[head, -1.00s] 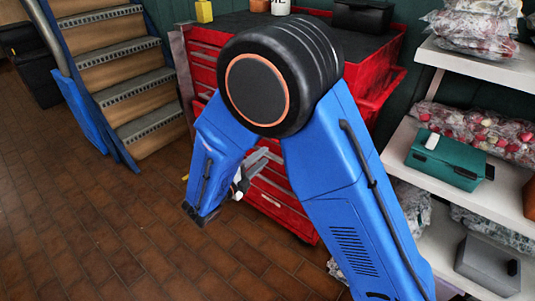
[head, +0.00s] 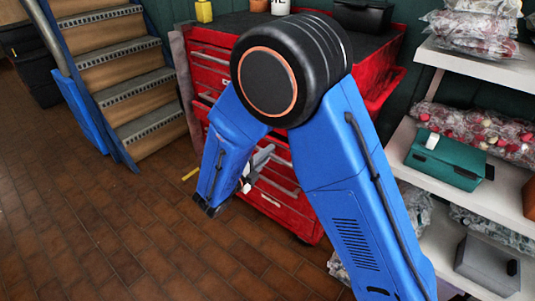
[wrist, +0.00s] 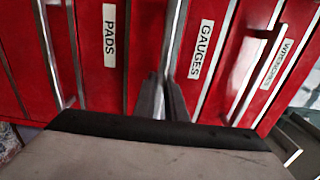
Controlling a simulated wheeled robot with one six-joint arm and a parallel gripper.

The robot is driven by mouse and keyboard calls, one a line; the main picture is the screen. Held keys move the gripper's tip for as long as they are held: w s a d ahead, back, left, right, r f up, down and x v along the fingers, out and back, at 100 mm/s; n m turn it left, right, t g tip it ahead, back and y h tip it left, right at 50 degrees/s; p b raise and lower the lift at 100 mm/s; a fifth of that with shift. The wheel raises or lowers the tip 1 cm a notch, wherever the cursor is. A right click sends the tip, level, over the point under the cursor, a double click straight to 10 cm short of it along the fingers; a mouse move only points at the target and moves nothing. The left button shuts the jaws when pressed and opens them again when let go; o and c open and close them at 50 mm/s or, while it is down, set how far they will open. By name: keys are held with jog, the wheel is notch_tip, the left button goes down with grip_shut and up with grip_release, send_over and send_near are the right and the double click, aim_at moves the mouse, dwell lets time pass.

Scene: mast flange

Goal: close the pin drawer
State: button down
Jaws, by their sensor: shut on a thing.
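The red drawer cabinet (head: 215,68) stands behind my arm in the head view, and my arm hides much of its front. My gripper (wrist: 164,100) is shut on a metal drawer handle (wrist: 177,40) running between the PADS and GAUGES labels. In the head view my gripper (head: 262,158) is at the cabinet front, partly hidden by my arm.
Stairs (head: 125,75) with a blue side stand at the left. A shelf unit (head: 395,150) at the right holds a teal case (head: 445,160), a grey box (head: 488,265) and bagged goods. A small yellow thing (head: 190,174) shows on the tiled floor, which is clear at the front left.

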jog(key=shift+x, duration=2)
jog(key=c, duration=1.8)
grip_release()
jog(key=shift+w+d, duration=0.1)
jog(key=shift+d, duration=0.05)
jog(key=v, duration=1.7)
jog(key=shift+a, duration=0.2)
